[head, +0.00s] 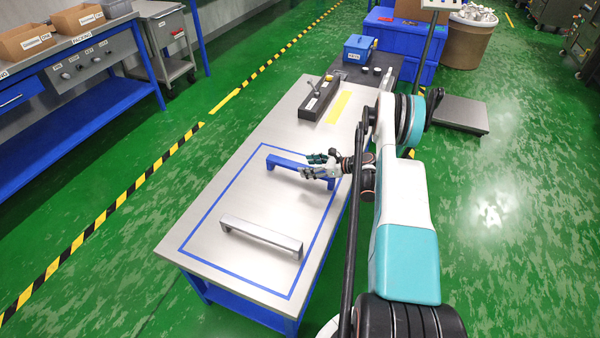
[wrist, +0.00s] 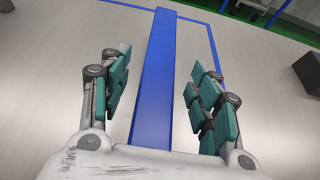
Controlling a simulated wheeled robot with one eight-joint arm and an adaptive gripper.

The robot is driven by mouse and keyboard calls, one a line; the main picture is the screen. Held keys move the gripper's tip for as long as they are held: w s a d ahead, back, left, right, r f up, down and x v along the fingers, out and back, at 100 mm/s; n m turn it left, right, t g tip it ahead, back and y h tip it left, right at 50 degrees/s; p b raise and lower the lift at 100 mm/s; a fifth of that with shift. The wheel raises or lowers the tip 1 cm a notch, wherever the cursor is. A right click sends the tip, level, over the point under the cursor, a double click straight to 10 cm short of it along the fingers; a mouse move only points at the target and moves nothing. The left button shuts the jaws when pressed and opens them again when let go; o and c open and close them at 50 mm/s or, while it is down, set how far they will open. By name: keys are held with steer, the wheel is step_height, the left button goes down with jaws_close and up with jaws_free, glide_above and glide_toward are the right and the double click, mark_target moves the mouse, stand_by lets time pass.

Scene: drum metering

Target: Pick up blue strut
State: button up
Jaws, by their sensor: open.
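The blue strut (head: 286,161) is a long bar on the metal table, near the far end of the blue outlined area. In the wrist view the blue strut (wrist: 157,75) runs lengthwise between my two fingers. My gripper (head: 318,166) is open, its teal finger pads on either side of the strut and apart from it in the wrist view (wrist: 160,95). The strut's near end is hidden behind the gripper's palm in the wrist view. The head view does not show clearly how high the gripper is above the strut.
A grey strut (head: 261,236) lies at the near part of the blue outline. A dark block-shaped holder (head: 319,98) and a yellow strip (head: 339,107) are at the table's far end. The table (head: 215,238) is bare between the struts. A blue box (head: 357,48) stands farther back.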

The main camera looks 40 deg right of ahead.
steer(key=shift+x, duration=1.2)
jaws_close()
steer(key=shift+r, duration=0.15)
